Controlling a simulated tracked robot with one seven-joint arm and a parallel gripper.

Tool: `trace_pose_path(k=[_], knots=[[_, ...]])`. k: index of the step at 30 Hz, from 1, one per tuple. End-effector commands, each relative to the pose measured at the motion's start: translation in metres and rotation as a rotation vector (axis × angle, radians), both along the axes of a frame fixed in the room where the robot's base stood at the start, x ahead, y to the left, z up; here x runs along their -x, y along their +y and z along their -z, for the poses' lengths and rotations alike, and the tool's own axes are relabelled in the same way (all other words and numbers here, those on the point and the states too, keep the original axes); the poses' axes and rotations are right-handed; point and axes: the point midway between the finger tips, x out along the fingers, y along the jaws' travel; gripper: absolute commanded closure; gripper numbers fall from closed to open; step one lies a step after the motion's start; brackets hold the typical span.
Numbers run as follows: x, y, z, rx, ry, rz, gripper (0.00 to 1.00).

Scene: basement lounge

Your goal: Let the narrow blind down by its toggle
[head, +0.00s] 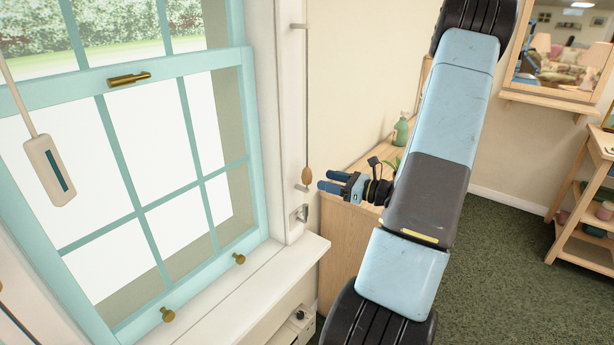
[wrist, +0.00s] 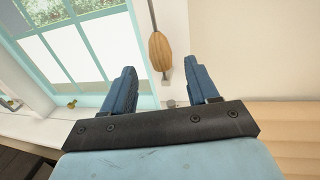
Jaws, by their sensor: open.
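A wooden toggle (head: 307,174) hangs on a thin cord beside the window frame. In the wrist view the toggle (wrist: 160,50) shows ahead of the fingertips, across the gap between them. My gripper (head: 322,181) is open and empty, its two blue fingers pointing left towards the toggle, just right of it in the head view. In the wrist view my gripper (wrist: 160,68) has its fingers spread to either side of the toggle's line, apparently not touching it. No blind fabric can be made out in either view.
A teal-framed window (head: 150,75) with a white sill (head: 250,285) fills the left. A white pendant with a dark slot (head: 48,170) hangs before it. A metal fitting (head: 301,213) sits below the toggle. A wooden cabinet (head: 345,240) with a green bottle (head: 400,129) stands behind my gripper.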

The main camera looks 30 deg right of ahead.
Motion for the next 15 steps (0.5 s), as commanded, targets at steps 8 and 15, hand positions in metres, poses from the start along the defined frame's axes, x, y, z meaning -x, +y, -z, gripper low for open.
trace_pose_path(k=[8, 15], knots=[[-0.039, 0.028, 0.0, 0.001, -0.001, -0.003, 0.41], [-0.06, 0.043, 0.0, 0.001, 0.0, -0.002, 0.41]])
